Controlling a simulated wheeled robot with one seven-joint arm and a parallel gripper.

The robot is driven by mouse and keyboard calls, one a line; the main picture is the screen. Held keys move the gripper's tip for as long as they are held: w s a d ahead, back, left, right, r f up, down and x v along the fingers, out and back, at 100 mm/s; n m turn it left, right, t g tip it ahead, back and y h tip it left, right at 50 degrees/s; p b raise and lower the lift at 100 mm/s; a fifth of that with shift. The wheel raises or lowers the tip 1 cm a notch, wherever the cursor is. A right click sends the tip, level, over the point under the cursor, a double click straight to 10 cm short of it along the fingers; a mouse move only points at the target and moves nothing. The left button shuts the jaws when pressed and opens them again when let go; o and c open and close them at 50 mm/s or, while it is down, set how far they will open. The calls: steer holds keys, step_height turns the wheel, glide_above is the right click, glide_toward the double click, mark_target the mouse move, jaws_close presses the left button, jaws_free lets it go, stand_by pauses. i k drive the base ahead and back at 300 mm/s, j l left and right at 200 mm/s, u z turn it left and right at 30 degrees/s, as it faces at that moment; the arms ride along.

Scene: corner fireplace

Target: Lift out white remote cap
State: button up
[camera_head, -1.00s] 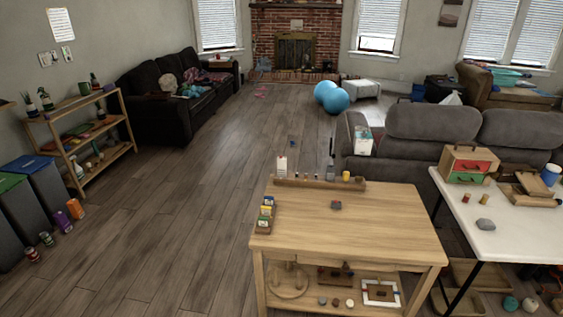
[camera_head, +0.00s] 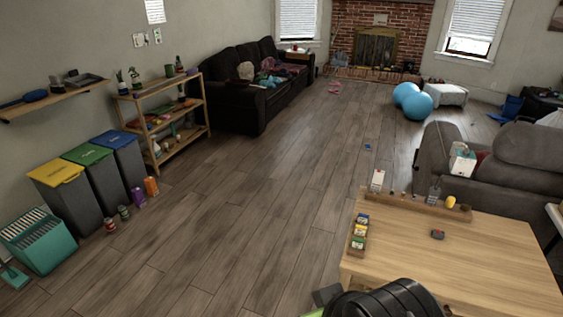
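I cannot make out a white remote cap for sure in the head view. A wooden table (camera_head: 480,255) stands at the lower right. A wooden rack (camera_head: 415,204) runs along its far edge and holds several small items. A white upright item (camera_head: 377,180) stands at the rack's left end. A small dark item with some red (camera_head: 438,234) lies on the bare tabletop. A black rounded part of my arm shows at the bottom edge, in front of the table's near left corner. My gripper's fingers are not in view.
A tray of small boxes (camera_head: 358,238) sits on the table's left edge. A grey sofa (camera_head: 510,165) stands behind the table. Bins (camera_head: 92,185), a teal crate (camera_head: 40,240) and a shelf (camera_head: 170,115) line the left wall. The wooden floor (camera_head: 240,215) between is mostly clear.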

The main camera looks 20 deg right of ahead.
mark_target(378, 175)
steer(key=i+j+u, duration=0.25)
steer(key=i+u, duration=0.2)
steer(key=i+j+u, duration=0.15)
steer(key=i+u, duration=0.35)
steer(key=i+z, duration=1)
steer(key=i+l+z, duration=0.2)
steer(key=i+z, duration=1.4)
steer(key=i, duration=0.25)
steer(key=i+j+z, duration=0.1)
steer(key=i+z, duration=0.25)
steer(key=i, duration=0.3)
steer(key=i+l+z, duration=0.2)
steer(key=i+z, duration=0.25)
steer(key=i+l+z, duration=0.1)
steer(key=z, duration=0.35)
steer(key=i+j, duration=0.05)
steer(key=i, duration=0.05)
